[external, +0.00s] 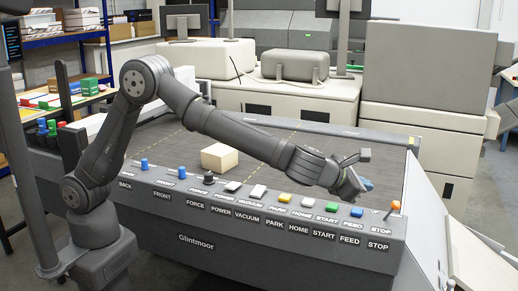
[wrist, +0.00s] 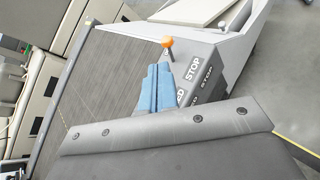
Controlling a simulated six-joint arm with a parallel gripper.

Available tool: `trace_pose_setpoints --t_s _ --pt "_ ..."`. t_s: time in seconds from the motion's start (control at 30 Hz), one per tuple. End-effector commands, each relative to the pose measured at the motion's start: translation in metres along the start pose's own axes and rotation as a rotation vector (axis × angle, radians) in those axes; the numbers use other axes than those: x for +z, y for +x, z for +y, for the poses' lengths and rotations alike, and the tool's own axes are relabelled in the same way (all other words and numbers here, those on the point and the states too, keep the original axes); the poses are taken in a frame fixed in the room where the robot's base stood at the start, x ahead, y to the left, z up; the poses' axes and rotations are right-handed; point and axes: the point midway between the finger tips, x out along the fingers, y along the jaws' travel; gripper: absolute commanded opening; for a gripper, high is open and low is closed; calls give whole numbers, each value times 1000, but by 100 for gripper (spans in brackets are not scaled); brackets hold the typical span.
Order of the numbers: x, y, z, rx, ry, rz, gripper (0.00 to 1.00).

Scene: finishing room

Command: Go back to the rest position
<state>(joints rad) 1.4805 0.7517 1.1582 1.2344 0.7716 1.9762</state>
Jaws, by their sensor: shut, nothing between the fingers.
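My gripper (external: 368,184) is at the right end of my outstretched arm, above the right part of the machine's control panel (external: 290,242). In the wrist view its blue fingers (wrist: 157,80) lie together, shut and empty. They look apart from the orange-topped STOP lever (external: 396,206), which shows just beyond the fingertips in the wrist view (wrist: 167,43). The blue FEED button (external: 357,212) and green START button (external: 331,209) are below my gripper in the external view. The FEED button is hidden in the wrist view.
A pale block (external: 219,158) lies on the dark machine bed (external: 300,138). Several coloured knobs and buttons line the panel's top. Large beige machines (external: 415,85) stand behind. A side table (external: 85,100) with coloured blocks is at the left. Space above the bed looks clear.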

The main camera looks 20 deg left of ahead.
Motion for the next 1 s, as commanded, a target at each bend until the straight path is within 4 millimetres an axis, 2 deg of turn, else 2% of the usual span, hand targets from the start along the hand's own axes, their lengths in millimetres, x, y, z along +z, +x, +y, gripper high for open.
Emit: trace_pose_setpoints --t_s 0.03,0.1,0.33,0.53,1.0 --pt "-6 14 2 4 2 6 0" --pt "-9 28 2 3 1 4 0" --pt "-19 72 5 3 0 4 0" --pt "-20 108 5 2 -1 3 0" --pt "-38 113 16 24 -89 -91 0"
